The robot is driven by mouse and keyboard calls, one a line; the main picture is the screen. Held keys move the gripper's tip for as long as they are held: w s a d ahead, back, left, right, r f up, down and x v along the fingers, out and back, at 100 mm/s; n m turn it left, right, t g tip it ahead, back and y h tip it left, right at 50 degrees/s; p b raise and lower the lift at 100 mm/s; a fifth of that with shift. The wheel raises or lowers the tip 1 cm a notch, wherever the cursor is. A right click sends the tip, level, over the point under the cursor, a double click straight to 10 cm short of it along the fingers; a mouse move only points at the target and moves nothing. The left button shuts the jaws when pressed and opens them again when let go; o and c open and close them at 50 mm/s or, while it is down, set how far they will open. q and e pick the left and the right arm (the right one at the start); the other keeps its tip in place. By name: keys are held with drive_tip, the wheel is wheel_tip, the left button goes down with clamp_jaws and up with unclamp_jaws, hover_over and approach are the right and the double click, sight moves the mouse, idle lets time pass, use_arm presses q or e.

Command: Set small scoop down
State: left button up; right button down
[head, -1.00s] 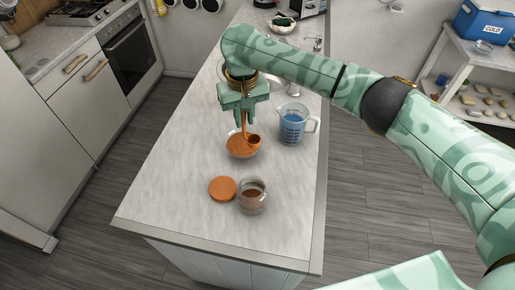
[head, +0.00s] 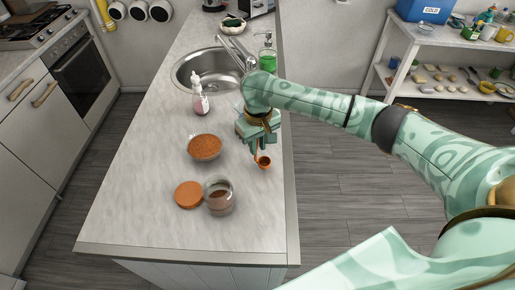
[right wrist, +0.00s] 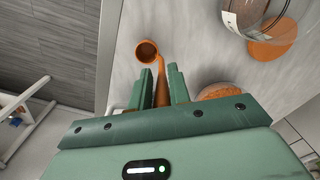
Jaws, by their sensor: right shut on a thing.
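The small scoop (head: 263,161) is orange-brown with a round cup and a thin handle. My right gripper (head: 257,143) is shut on its handle, over the counter's right side, to the right of the bowl of orange-brown grains. In the right wrist view the scoop's cup (right wrist: 148,52) points away beyond the fingers (right wrist: 161,82), near the counter's edge. I cannot tell whether the scoop touches the counter. The bowl (head: 205,147) stands on the counter (head: 140,195). My left gripper is not in view.
A glass jar (head: 220,197) with brown contents stands beside an orange-brown lid (head: 188,194). A pink bottle (head: 200,100) stands near the sink (head: 205,68). The counter's front left part is clear. The blue jug seen earlier is hidden, apparently behind my arm.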

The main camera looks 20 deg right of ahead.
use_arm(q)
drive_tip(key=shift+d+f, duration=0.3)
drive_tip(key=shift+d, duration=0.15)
use_arm(e)
drive_tip(key=shift+a+f, duration=0.2)
drive_tip(key=shift+f, duration=0.35)
drive_tip(key=c, duration=1.3)
unclamp_jaws()
drive_tip(key=shift+d+f, duration=0.1)
use_arm(q)
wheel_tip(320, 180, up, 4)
drive_tip(key=p, duration=0.4)
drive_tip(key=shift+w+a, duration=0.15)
use_arm(e)
wheel_tip(320, 180, up, 12)
drive_tip(key=shift+s, duration=0.1)
